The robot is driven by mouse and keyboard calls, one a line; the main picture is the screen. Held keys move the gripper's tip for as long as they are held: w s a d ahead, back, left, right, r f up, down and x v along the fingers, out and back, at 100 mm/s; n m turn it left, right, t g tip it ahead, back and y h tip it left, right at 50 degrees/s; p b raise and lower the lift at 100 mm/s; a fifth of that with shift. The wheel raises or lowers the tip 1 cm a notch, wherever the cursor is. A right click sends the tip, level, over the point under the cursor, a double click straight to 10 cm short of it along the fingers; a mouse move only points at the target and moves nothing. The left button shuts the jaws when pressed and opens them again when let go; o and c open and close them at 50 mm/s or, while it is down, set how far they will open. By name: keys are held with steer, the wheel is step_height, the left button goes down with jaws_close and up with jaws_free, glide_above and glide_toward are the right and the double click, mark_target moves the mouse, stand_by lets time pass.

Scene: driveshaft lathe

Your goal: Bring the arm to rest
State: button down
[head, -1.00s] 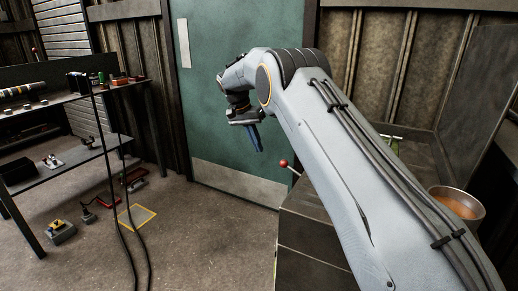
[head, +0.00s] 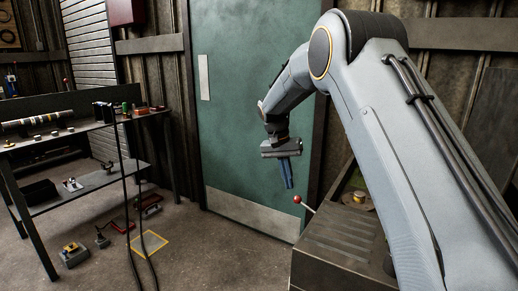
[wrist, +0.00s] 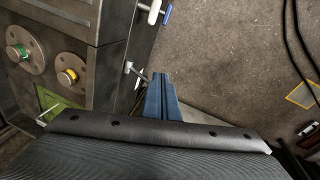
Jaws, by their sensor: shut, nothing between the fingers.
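My gripper (head: 287,184) hangs from the end of my raised arm in the head view, with its blue fingers pointing down in front of the green door. The fingers are together and hold nothing. In the wrist view the blue fingers (wrist: 161,76) also lie side by side, above the floor and to the right of a dark metal machine (wrist: 60,45). The machine (head: 335,245) stands below and to the right of my gripper in the head view, with a red-knobbed lever (head: 298,199). My arm hides part of it.
A dark shelf unit (head: 95,180) with small parts stands at the left. Two dark cables (head: 124,190) hang in front of it. A yellow outlined square (head: 149,243) and several tools lie on the floor. The floor between shelf and machine is mostly open. The green door (head: 235,100) is shut.

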steer(key=s+d+r+p, duration=0.1)
steer(key=s+d, duration=0.1)
steer(key=s, duration=0.4)
steer(key=s+d+r+n+y+p, duration=0.1)
steer(key=s+d+r+p, duration=0.1)
steer(key=s, duration=0.4)
steer(key=s+d+r+n+p, duration=0.1)
steer(key=s+d, duration=0.1)
steer(key=s, duration=0.5)
steer(key=shift+d+r+y, duration=0.1)
steer(key=shift+r+y, duration=0.15)
steer(key=shift+y, duration=0.05)
steer(key=s+d+n+y+p, duration=0.1)
steer(key=s+d+p, duration=0.2)
steer(key=s, duration=1.9)
steer(key=shift+s+n+p, duration=0.15)
steer(key=shift+n+p, duration=0.25)
steer(key=shift+p, duration=0.2)
steer(key=shift+s, duration=0.1)
